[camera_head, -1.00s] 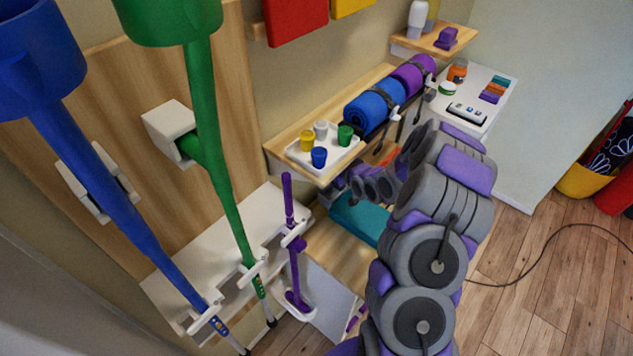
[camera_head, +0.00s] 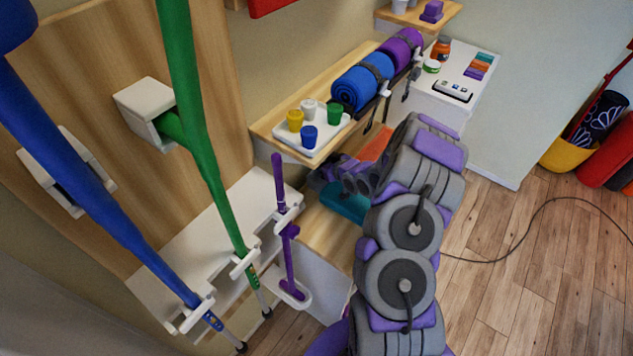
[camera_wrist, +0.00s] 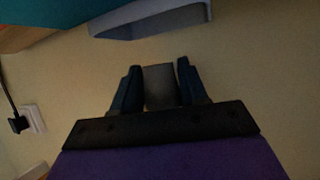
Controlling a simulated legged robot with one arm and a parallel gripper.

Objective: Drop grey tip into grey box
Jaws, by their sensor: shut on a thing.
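In the wrist view my gripper (camera_wrist: 157,68) is shut on a grey tip (camera_wrist: 159,90), a short dark grey cylinder held between the two blue-black fingers. A grey open-looking box (camera_wrist: 150,22) shows at the top of the wrist view, beyond the fingertips.
A white tray (camera_head: 292,142) with yellow, white, green and blue cups stands on a wooden shelf (camera_head: 262,125) beside rolled mats (camera_head: 362,82). A teal item (camera_head: 345,205) lies below. Blue (camera_head: 100,200) and green (camera_head: 205,150) crutches stand left. The floor at right is mostly clear.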

